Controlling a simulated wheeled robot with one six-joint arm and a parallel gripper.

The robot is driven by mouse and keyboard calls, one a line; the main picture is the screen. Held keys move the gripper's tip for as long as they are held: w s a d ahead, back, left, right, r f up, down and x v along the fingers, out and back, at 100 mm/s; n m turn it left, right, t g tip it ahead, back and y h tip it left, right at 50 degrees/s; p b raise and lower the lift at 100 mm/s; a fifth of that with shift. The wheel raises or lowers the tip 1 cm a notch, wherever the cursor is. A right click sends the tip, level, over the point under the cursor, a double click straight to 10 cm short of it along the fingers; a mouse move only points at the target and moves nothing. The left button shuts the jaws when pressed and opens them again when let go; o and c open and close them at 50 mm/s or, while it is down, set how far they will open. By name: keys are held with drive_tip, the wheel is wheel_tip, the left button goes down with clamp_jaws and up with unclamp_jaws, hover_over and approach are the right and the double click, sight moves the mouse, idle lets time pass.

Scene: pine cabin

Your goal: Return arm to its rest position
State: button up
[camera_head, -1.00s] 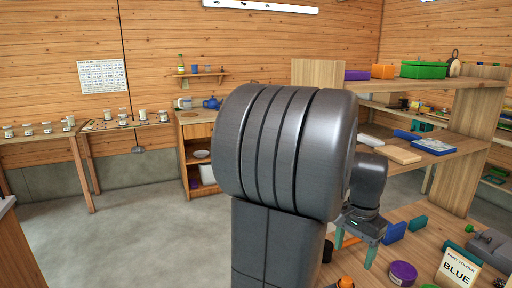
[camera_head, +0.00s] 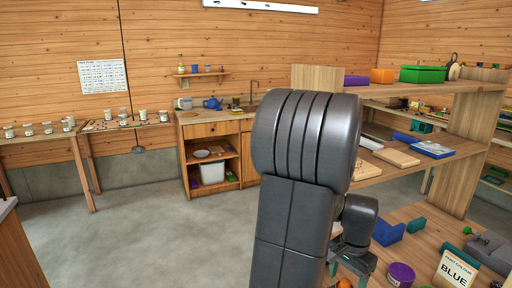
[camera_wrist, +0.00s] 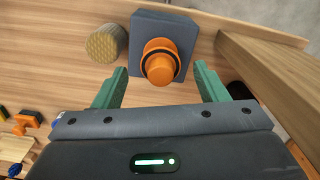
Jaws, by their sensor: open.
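My gripper (camera_head: 354,268) hangs over the near wooden shelf board at the lower right of the head view, mostly behind my own dark arm. In the wrist view its two green fingers (camera_wrist: 160,88) stand wide apart with nothing held between them. Beyond the fingertips is an orange knob (camera_wrist: 160,66) on a grey square block (camera_wrist: 182,32). Whether the fingers touch the block cannot be told. My arm is bent and covers the middle of the head view.
A round tan-topped piece (camera_wrist: 103,45) lies beside the block. A purple round tub (camera_head: 400,274), a BLUE sign (camera_head: 455,270) and blue pieces (camera_head: 388,232) stand on the board. A shelf upright (camera_head: 464,150) rises at right. Open floor (camera_head: 130,225) lies left.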

drive_tip(key=shift+r+p, duration=1.25)
drive_tip(key=shift+r, duration=1.2)
drive_tip(key=shift+w, duration=0.1)
